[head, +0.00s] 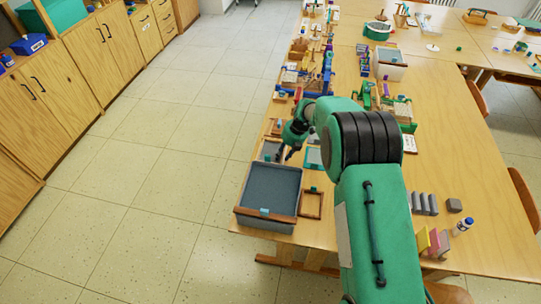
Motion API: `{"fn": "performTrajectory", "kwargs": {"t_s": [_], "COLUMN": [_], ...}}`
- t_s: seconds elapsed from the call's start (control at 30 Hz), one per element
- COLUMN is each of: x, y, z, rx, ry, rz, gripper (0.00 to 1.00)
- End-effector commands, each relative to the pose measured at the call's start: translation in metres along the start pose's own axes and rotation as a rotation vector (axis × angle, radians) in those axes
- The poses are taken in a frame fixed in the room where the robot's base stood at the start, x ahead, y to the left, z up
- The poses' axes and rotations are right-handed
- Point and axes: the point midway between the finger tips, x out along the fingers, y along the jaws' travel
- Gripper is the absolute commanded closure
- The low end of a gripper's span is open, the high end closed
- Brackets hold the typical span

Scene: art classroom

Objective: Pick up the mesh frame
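A brown-rimmed frame with a grey panel (267,149), which looks like the mesh frame, lies on the table just behind the blue-grey tub. My gripper (285,156) points down at its right side. Its two dark fingers look apart, with nothing visible between them. I cannot tell whether a finger touches the frame. A teal-rimmed frame with a pale panel (313,157) lies to the right, partly hidden by my arm. An empty wooden frame (305,214) lies right of the tub.
The tub (247,208) with a wooden rim stands at the table's near left corner. Crowded tools and boxes fill the table behind my gripper. Grey blocks (423,204), a bottle (464,226) and coloured panels (436,242) stand at right. The floor at left is clear.

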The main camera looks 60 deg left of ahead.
Motion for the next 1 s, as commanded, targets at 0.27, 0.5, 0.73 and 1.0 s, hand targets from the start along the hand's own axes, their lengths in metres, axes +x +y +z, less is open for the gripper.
{"fn": "performTrajectory", "kwargs": {"t_s": [0.27,0.5,0.73,1.0], "x": [0.0,0.0,-0.008,-0.041], "y": [0.0,0.0,0.003,0.013], "z": [0.0,0.0,0.001,0.001], "rx": [0.0,0.0,-0.001,-0.001], "ry": [0.0,0.0,-0.001,-0.003], "rz": [0.0,0.0,0.0,0.001], "gripper": [1.0,1.0,1.0,1.0]}}
